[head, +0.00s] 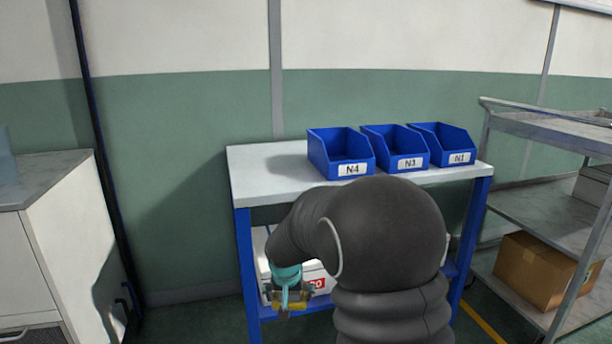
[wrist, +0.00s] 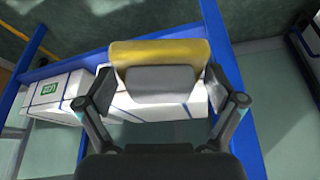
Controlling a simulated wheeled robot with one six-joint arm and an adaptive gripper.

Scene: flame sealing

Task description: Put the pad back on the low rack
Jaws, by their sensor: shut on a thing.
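The pad (wrist: 160,52) has a yellow layer and a grey block, and it sits between the fingers of my gripper (wrist: 160,82) in the wrist view. My gripper is shut on the grey block. In the head view my gripper (head: 288,296) is low at the left front of the blue table, with a yellowish part of the pad showing. The low rack (head: 325,304) is the blue-framed lower level of that table, and my arm hides much of it. In the wrist view its blue rail (wrist: 65,68) passes behind the pad. I cannot tell whether the pad touches anything there.
White boxes (wrist: 55,98) lie on the lower level beyond and beside my gripper. Three blue bins (head: 342,155) stand on the white tabletop (head: 265,165). A grey trolley (head: 535,205) with a cardboard box (head: 535,270) is at right; a white cabinet (head: 65,240) is at left.

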